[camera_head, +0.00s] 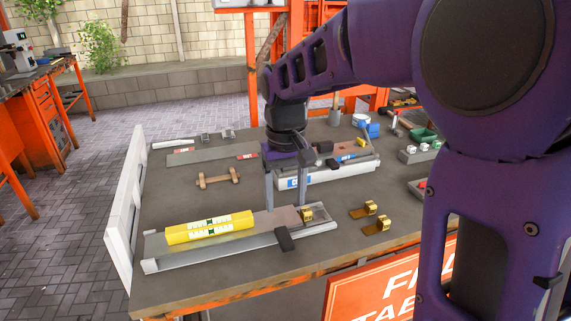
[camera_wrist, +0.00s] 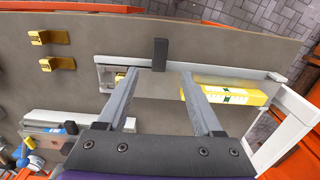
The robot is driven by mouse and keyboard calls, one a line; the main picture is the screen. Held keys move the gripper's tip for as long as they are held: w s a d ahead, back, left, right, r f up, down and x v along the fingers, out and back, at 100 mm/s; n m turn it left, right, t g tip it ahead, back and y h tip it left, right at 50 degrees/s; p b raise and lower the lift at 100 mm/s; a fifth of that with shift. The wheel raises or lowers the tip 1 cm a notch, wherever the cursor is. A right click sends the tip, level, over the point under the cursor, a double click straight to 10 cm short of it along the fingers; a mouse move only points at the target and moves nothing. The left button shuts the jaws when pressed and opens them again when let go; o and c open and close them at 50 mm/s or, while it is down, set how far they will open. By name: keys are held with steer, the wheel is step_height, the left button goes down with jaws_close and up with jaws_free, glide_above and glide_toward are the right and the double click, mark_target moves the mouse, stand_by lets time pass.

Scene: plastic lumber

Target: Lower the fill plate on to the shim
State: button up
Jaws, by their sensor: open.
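A flat grey-brown plate, which looks like the fill plate (camera_head: 283,218), lies along a long pale channel (camera_head: 215,257) at the front of the bench. A yellow block with green marks (camera_head: 211,228) sits over its left part. A brass bracket (camera_head: 307,213) is at its right end. My gripper (camera_head: 285,206) is open over the plate, pointing down, with its fingers apart. In the wrist view, my gripper (camera_wrist: 159,72) has bare plate (camera_wrist: 160,86) showing between its fingers; I cannot tell whether they touch it. I cannot make out the shim; it may be hidden under the plate.
A black clamp (camera_head: 284,240) sits on the channel's near side. Two brass brackets (camera_head: 377,215) stand to the right. Behind are a wooden dumbbell-shaped piece (camera_head: 218,178) and a white unit with a blue label (camera_head: 340,175). A white board (camera_head: 124,208) edges the bench's left side.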

step_height(320, 180, up, 7)
steer(key=shift+f+p, duration=0.2)
steer(key=shift+p, duration=0.25)
